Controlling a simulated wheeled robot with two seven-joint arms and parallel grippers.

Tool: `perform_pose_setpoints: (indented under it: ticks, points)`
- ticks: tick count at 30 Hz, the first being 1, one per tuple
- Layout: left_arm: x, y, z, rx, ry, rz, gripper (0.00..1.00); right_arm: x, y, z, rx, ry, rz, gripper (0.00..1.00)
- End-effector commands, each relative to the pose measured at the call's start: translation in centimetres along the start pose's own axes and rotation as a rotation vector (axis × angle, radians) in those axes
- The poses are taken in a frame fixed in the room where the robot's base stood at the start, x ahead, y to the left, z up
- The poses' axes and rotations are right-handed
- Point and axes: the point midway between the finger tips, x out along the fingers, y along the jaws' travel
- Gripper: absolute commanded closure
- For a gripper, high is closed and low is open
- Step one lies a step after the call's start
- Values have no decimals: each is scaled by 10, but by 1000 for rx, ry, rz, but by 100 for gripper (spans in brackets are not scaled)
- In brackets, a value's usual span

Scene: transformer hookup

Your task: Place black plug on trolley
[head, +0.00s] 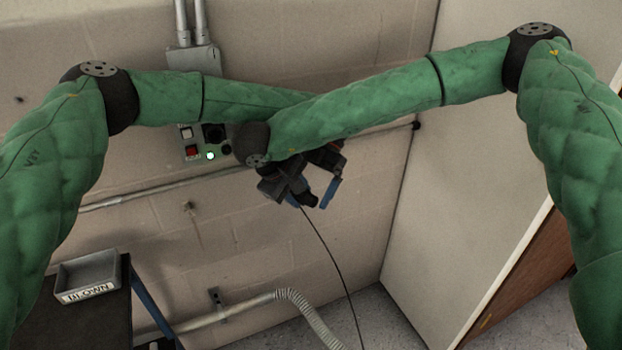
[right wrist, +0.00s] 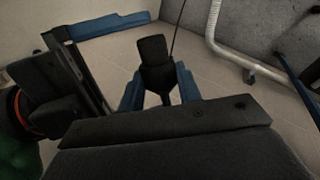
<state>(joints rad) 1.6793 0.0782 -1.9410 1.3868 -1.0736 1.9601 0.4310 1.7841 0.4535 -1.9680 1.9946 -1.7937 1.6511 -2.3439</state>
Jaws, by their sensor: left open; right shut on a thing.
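The black plug (head: 309,199) hangs in the air near the wall, with a thin black cable running down from it to the floor. My right gripper (head: 300,197) is shut on the plug; in the right wrist view the plug (right wrist: 155,65) stands between its blue fingers. My left gripper (head: 328,180) is open just beside it, partly hidden behind my crossing right arm. It also shows at the upper left of the right wrist view (right wrist: 95,55), apart from the plug. The trolley (head: 95,318) has a dark top and blue frame at the lower left, well below both grippers.
A grey labelled tray (head: 87,278) sits on the trolley's far left part; bare top lies in front of it. A wall panel (head: 205,140) with buttons and a lit lamp is behind my arms. A ribbed hose (head: 300,305) runs near the floor. A large pale cabinet (head: 455,190) stands right.

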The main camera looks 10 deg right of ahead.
Motion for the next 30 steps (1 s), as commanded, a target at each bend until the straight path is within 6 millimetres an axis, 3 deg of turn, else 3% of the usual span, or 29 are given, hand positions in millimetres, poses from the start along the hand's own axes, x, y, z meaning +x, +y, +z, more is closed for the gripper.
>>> perform_pose_setpoints:
  ticks: [8, 13, 15, 16, 20, 30]
  points:
    - [1, 0, 0, 0, 0, 0, 2, 0, 0, 0, 0, 0, 0, 95]
    - [1, 0, 0, 1, 0, -1, 35, 0, 0, 0, 0, 1, 0, 95]
    - [1, -1, 0, 2, 0, -1, 40, 0, 0, 0, 1, 1, 0, 95]
    - [0, -1, 0, 2, 0, -1, 40, 0, 0, -1, 1, 2, 0, 64]
    - [0, -1, 0, 1, 0, 0, 40, 0, 0, 0, 1, 1, 0, 40]
    - [1, 0, 0, 0, 0, 0, 41, -3, 0, 0, 0, 1, 0, 40]
